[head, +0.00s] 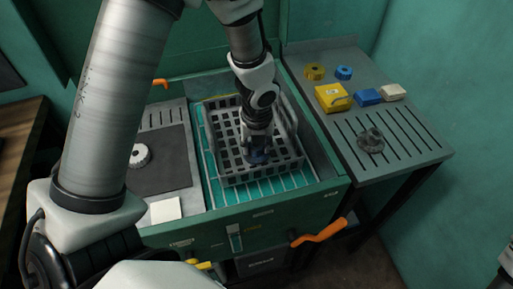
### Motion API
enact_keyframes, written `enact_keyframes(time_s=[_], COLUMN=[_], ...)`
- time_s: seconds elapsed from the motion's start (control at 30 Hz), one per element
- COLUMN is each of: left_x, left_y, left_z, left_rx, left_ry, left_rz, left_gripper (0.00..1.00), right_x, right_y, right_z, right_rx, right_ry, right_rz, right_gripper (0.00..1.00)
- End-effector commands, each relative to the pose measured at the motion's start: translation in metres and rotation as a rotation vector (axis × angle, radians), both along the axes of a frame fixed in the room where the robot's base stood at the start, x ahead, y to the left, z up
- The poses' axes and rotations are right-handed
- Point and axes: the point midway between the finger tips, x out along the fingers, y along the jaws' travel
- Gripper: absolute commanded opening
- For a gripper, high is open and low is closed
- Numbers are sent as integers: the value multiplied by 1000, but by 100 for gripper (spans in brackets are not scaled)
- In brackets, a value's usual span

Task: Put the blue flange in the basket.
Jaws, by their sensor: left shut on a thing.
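The basket (290,165) is a grey slotted crate standing on a teal slatted surface in the middle of the green bench. My left gripper (258,150) reaches down from above, inside the basket's outline. It is shut on a dark blue round piece, the blue flange (259,157), which shows just under the fingers. The gripper hides most of the flange. I cannot tell whether the flange touches the basket floor.
A side table (425,147) at the right holds a yellow ring (314,72), a blue ring (344,73), a yellow box (332,97), blue (367,97) and cream blocks (393,92), and a dark grey part (371,141). An orange handle (320,233) juts from the bench front.

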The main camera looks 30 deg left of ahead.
Motion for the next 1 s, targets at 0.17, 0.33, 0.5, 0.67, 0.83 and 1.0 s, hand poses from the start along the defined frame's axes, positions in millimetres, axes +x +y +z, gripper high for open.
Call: enact_keyframes(time_s=[0.17, 0.33, 0.5, 0.67, 0.83, 1.0], left_x=[0, 0, 0, 0, 0, -1], left_y=[0, 0, 0, 0, 0, -1], left_z=[-1, -5, -6, -6, -2, 28], left_rx=[0, 0, 0, 0, 0, 1], left_ry=[-1, -1, -1, -1, -1, -3], left_rz=[0, 0, 0, 0, 0, 1], left_gripper=[0, 0, 65, 65, 65, 65], right_x=[0, 0, 0, 0, 0, 0], right_y=[0, 0, 0, 0, 0, 0], right_z=[0, -3, -3, -3, -1, 19], right_rx=[0, 0, 0, 0, 0, 0], right_ry=[0, 1, 0, 1, 1, 1], right_rz=[0, 0, 0, 0, 0, 0], right_gripper=[40, 40, 40, 40, 40, 40])
